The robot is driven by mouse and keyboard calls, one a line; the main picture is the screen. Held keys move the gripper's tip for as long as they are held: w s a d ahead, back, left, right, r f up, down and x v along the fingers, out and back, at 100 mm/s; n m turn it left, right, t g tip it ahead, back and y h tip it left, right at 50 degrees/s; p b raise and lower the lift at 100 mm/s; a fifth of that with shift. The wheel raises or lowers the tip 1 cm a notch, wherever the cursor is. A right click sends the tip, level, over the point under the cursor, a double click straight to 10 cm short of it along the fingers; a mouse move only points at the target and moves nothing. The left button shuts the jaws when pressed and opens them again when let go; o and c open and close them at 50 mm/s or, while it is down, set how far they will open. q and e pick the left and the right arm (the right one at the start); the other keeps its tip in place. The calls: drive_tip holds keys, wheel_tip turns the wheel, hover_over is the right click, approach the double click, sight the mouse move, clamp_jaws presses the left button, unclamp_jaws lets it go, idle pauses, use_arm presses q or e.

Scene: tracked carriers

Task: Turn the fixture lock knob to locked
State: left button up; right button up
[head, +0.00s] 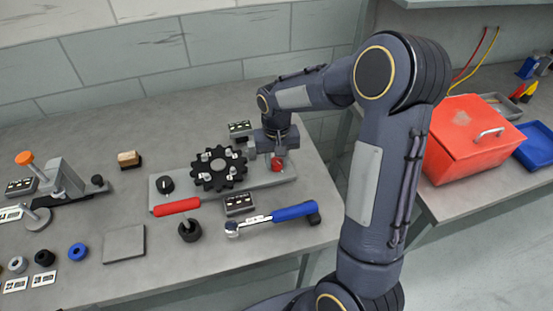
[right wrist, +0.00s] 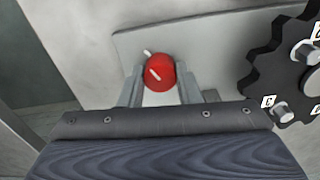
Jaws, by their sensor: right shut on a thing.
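The fixture is a grey plate (head: 232,187) on the bench with a black toothed gear (head: 218,168) on it. A red knob (head: 277,163) stands at the plate's right end. My right gripper (head: 272,158) reaches down over that end and is shut on the red knob. In the right wrist view the knob (right wrist: 159,73) sits between the two fingers (right wrist: 160,88), with a white pointer line on its top running at a slant. A short white mark lies on the plate beside the knob. A black knob (head: 165,186) stands at the plate's left end. My left gripper is not in view.
A red-handled tool (head: 177,207) and a blue-handled wrench (head: 290,212) lie in front of the plate. A small labelled block (head: 239,204) sits between them. A clamp device (head: 60,180) stands at left. A red toolbox (head: 470,140) is on the right bench.

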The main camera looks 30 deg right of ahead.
sight(277, 161)
drive_tip(key=n, duration=1.2)
drive_tip(key=shift+n, duration=0.3)
idle(0.4)
drive_tip(key=o, duration=1)
drive_tip(key=shift+c, duration=0.2)
drive_tip(key=shift+r, duration=0.1)
wheel_tip(277, 161, up, 8)
drive_tip(key=shift+f, duration=0.15)
